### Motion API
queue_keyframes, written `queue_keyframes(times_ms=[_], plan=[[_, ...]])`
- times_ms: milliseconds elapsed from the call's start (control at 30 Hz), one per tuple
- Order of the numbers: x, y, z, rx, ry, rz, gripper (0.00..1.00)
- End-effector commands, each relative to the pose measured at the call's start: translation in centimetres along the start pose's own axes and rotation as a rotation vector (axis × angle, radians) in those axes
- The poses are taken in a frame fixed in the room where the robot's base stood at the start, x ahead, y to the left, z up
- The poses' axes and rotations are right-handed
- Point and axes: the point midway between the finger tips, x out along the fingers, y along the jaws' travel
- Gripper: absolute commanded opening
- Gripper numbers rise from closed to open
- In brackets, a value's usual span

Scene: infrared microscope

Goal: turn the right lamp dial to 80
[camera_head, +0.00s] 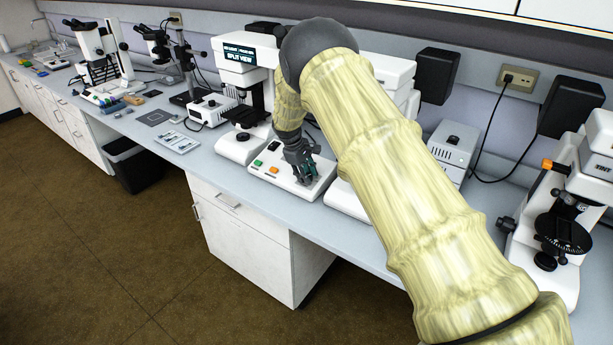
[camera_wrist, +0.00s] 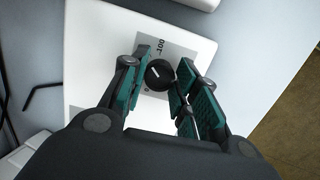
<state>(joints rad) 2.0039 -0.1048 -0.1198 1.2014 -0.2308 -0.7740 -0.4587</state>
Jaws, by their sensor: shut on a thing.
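The black lamp dial (camera_wrist: 160,73) sits on a grey scale plate (camera_wrist: 182,55) in the wrist view. It has a short white pointer line. The plate shows "100" beyond the dial and a "0" at its near side; the exact reading is too small to tell. My gripper (camera_wrist: 162,77) has its green-padded fingers on either side of the dial, shut on it. In the head view my gripper (camera_head: 304,178) reaches down to the white control box (camera_head: 262,180) with green and orange buttons, and hides the dial there.
A white microscope (camera_head: 238,78) with a "SPLIT VIEW" screen stands behind the box. Another microscope (camera_head: 575,205) stands at the right. A grey-white box (camera_head: 452,145) stands at the back. Bench space left of the control box holds a flat white card (camera_head: 176,142).

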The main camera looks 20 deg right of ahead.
Motion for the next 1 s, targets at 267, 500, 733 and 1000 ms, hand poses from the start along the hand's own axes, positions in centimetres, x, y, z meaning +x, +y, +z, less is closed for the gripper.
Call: queue_keyframes(times_ms=[267,500,733,1000], plan=[[0.03,-0.11,-0.09,0.069,0.001,-0.011,0.06],[0.0,-0.1,-0.08,0.079,0.001,-0.013,0.06],[0.01,-0.09,-0.08,0.078,0.001,-0.012,0.32],[0.0,-0.03,-0.04,0.078,0.001,-0.012,0.51]])
